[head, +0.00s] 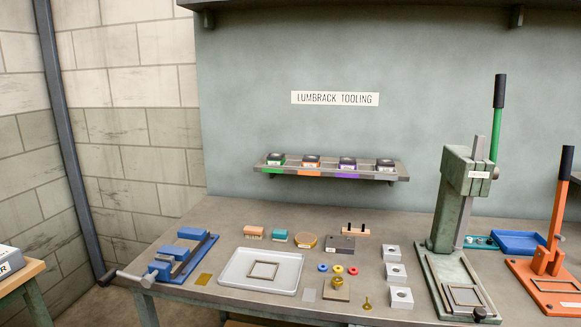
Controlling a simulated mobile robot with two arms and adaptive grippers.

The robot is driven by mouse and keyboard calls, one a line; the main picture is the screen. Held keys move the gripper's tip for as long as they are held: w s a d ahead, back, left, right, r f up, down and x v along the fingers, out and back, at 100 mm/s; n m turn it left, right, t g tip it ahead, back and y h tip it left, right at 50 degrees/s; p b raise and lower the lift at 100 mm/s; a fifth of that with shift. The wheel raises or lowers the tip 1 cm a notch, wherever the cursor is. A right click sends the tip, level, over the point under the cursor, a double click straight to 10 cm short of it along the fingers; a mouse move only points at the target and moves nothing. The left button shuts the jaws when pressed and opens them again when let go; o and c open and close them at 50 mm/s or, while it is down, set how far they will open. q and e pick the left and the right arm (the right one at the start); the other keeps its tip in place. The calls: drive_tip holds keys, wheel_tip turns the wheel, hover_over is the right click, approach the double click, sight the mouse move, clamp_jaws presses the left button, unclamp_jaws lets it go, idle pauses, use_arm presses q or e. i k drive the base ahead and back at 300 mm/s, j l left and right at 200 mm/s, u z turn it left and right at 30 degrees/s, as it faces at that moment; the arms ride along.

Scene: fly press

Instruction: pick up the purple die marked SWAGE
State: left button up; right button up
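A die with a dark top and a purple front (347,163) sits on the wall shelf (262,168), third from the left in the row. Its marking is too small to read. A green-fronted die (276,160) and an orange-fronted die (311,162) stand to its left. A die with a dark top and pale front (385,165) stands to its right. The dies stand apart with small gaps. Neither of my grippers is in view.
Below the shelf is a workbench (215,225) with a blue vise (180,260), a grey tray (232,275), and several blocks and rings. A green lever press (455,205) rises right of the shelf; an orange press (545,262) stands farther right. Space before the shelf is clear.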

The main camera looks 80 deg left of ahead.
sight(346, 162)
drive_tip(key=u, duration=2.5)
